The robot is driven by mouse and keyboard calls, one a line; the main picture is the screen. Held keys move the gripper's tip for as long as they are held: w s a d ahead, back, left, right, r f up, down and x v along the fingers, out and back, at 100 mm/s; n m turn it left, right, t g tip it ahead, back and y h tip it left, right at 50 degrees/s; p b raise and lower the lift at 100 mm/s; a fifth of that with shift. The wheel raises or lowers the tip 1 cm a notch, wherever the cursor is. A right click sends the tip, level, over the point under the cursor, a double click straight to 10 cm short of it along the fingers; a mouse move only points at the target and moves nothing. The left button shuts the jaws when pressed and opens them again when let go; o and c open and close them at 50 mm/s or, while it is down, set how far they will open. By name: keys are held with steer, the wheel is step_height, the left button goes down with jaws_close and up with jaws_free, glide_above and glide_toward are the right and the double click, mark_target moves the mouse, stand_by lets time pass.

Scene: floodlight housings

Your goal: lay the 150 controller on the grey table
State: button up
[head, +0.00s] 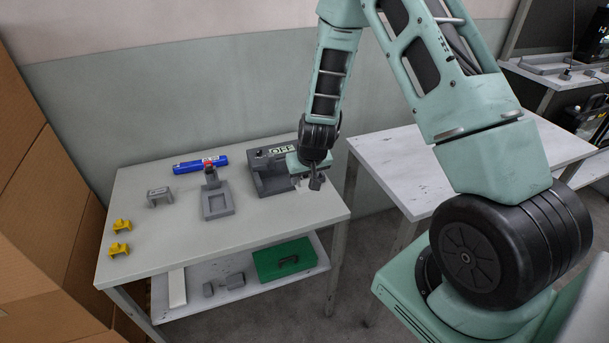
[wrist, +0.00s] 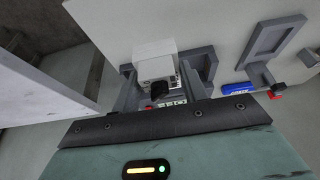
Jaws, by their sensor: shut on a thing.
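A white box-shaped controller (wrist: 155,66) shows in the wrist view, with small dark markings on its side; I cannot read a number on it. My gripper (wrist: 158,92) is shut on it, the dark fingertips at its near side. In the head view my gripper (head: 315,182) is over the right end of the left table, and the pale controller (head: 303,193) is mostly hidden behind it. A grey fixture (head: 265,178) with an OFF label is right beside it; whether the controller touches it I cannot tell. The light grey left table (head: 180,235) is below.
A grey square frame (head: 218,205), a blue tube (head: 200,164), a small grey bracket (head: 159,196) and two yellow pieces (head: 120,249) are on the left table. A green case (head: 284,259) lies on its lower shelf. The right table (head: 400,165) has a mostly bare top.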

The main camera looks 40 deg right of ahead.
steer(key=shift+f+b, duration=2.6)
steer(key=shift+f, duration=0.95)
steer(key=shift+f+b, duration=1.2)
steer(key=shift+f, duration=0.25)
steer(key=o, duration=1.2)
steer(key=p+v, duration=0.1)
steer(key=v, duration=1.6)
steer(key=shift+s+r, duration=0.15)
steer(key=shift+a, duration=0.1)
